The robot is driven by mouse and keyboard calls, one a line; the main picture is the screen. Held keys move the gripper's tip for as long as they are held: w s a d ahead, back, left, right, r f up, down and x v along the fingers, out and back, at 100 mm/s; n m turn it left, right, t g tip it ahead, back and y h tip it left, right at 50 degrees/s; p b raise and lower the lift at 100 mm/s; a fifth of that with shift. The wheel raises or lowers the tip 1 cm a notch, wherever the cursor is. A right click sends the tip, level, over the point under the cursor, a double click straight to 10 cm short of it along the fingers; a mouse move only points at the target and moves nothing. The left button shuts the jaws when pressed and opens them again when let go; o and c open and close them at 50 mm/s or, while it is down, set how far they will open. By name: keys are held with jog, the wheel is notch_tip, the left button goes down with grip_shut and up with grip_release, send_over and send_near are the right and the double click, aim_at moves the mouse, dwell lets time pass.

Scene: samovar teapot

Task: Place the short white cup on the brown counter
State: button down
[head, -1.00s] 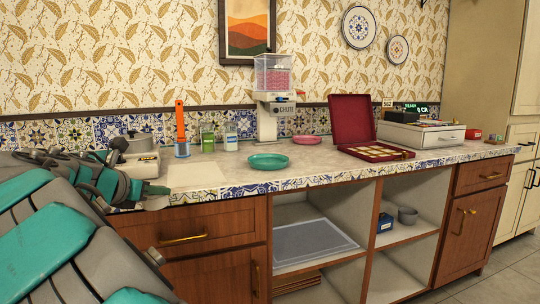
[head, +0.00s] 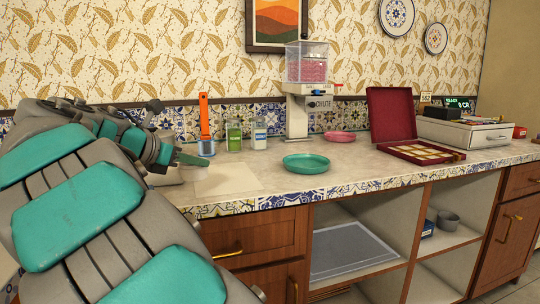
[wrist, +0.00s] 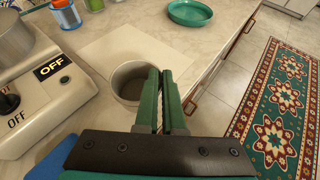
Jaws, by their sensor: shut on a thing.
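The short white cup (wrist: 128,86) is seen from above in the wrist view, with its open top facing up and its inside greyish. My gripper (wrist: 160,74) has its two green fingers close together at the right side of the cup's rim, shut on its wall. The counter (head: 375,174) has a pale stone top, a patterned tile edge and brown wooden cabinets below.
A pale board (head: 226,180) lies beyond the cup, with a green plate (head: 306,163) farther right. A cooker with OFF labels (wrist: 35,85) stands left of the cup. Glasses (head: 234,137) and a dispenser (head: 307,100) stand at the back; an open red case (head: 410,140) lies right.

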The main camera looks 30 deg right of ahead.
jog(key=w+d, duration=0.3)
jog(key=w+d+f, duration=0.1)
jog(key=w+d, duration=0.6)
jog(key=w, duration=0.1)
jog(key=shift+d+f+p, duration=0.2)
jog(key=shift+f+p, duration=0.05)
jog(key=shift+p, duration=0.15)
jog(key=shift+f+b, duration=0.35)
jog(key=shift+f, duration=1.35)
jog(key=c, duration=1)
grip_release()
jog(key=shift+a, duration=0.1)
jog(key=v, duration=1.2)
jog(key=shift+s, duration=0.1)
